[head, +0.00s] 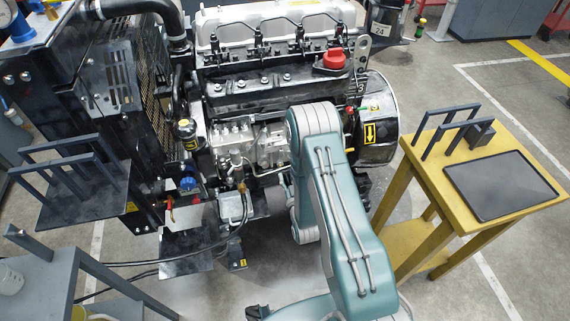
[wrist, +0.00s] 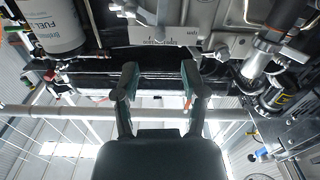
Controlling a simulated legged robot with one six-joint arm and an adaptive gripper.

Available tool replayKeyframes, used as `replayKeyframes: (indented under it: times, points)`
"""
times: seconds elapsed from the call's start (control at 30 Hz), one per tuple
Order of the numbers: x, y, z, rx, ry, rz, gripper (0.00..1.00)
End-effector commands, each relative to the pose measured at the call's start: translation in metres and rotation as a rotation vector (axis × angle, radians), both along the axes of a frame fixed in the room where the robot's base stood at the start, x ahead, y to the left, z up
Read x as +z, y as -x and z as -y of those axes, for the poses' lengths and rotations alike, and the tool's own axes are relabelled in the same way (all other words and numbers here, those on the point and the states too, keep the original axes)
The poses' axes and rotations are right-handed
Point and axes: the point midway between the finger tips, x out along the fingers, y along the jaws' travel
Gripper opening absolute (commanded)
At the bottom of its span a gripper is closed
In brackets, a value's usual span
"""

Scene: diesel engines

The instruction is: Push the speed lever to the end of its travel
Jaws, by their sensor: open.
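My gripper (wrist: 160,78) shows in the wrist view with its two dark fingers apart and nothing held between them. The fingers point toward the underside of the engine (wrist: 150,53). I cannot pick out the speed lever with certainty in either view. A small orange piece (wrist: 187,103) shows beside the right finger, but I cannot tell what it belongs to. In the head view the engine (head: 268,90) stands in front of me, with the grey injection pump (head: 236,146) on its near side. My arm covers part of the engine there, and my gripper is hidden.
A yellow table (head: 426,188) with a black tablet (head: 500,185) stands at the right. A grey bench (head: 45,275) is at the lower left. Dark hoses (head: 150,262) run low at the left.

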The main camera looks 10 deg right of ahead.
Motion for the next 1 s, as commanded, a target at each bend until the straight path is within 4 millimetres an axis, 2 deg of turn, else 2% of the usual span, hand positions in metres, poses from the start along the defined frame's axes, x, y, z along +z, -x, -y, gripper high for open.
replayKeyframes:
  times: [0.1, 0.2, 0.53, 0.57, 0.6, 0.67, 0.77, 1.0]
  points:
    - [-0.001, 0.020, 0.000, 0.000, 0.000, -0.003, 0.55]
    - [-0.001, 0.029, 0.000, 0.000, 0.000, -0.001, 0.55]
    - [0.000, 0.034, 0.000, 0.000, 0.000, 0.000, 0.55]
    - [0.000, 0.034, 0.000, 0.000, 0.001, 0.000, 0.42]
    - [0.000, 0.034, 0.000, 0.001, 0.006, 0.001, 0.24]
    - [0.000, 0.033, -0.001, 0.008, 0.033, 0.002, 0.00]
    - [0.000, 0.030, -0.002, 0.038, 0.143, 0.014, 0.00]
    - [0.003, 0.023, -0.012, 0.142, 0.583, 0.091, 0.00]
